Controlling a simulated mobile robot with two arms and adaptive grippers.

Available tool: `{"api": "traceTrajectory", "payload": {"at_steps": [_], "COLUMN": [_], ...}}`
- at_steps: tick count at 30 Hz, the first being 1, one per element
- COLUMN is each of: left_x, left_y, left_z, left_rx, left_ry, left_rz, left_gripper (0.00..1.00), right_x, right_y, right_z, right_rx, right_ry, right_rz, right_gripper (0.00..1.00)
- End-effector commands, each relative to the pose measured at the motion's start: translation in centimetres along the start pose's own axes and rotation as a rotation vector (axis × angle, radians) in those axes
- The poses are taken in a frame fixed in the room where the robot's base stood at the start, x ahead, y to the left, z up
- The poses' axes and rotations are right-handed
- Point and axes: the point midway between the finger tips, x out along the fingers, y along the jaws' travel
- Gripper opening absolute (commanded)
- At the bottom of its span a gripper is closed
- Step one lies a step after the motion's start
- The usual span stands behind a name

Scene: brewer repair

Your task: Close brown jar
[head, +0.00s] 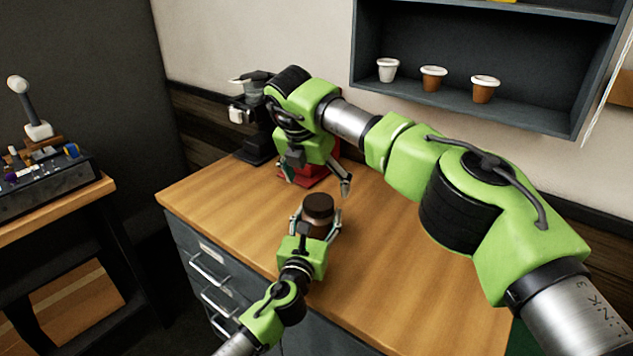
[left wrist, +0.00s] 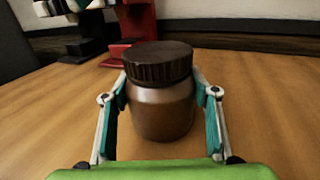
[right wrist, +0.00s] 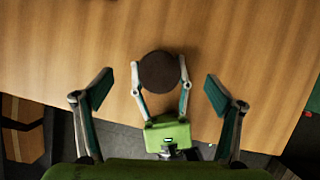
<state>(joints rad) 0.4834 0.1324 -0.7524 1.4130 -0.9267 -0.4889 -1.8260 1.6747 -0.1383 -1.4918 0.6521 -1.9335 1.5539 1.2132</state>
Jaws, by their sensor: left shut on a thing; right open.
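The brown jar (left wrist: 162,110) stands upright on the wooden table with its dark brown ridged lid (left wrist: 158,62) on top. The lid looks level; I cannot tell if it is screwed tight. The jar also shows in the head view (head: 316,228), near the front of the table. My left gripper (head: 318,226) is shut around the jar's body, one finger on each side below the lid. My right gripper (head: 317,188) is open and empty above and behind the jar, pointing down. In the right wrist view the round lid top (right wrist: 160,71) lies between and beyond its spread fingers.
A black coffee machine (head: 258,125) and a red object (head: 310,172) stand at the back of the table, behind my right gripper. A wall shelf (head: 470,110) holds three small cups. The table's right side is clear. Grey drawers (head: 212,275) are under the front edge.

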Motion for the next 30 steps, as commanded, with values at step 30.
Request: {"api": "traceTrajectory", "payload": {"at_steps": [30], "left_x": [0.0], "left_y": [-0.1], "left_z": [0.0], "left_rx": [-0.001], "left_ry": [0.001], "left_rz": [-0.001], "left_gripper": [0.0], "right_x": [-12.0], "right_y": [0.0], "right_z": [0.0], "right_rx": [0.0], "right_ry": [0.0], "right_rz": [0.0], "right_gripper": [0.86]}}
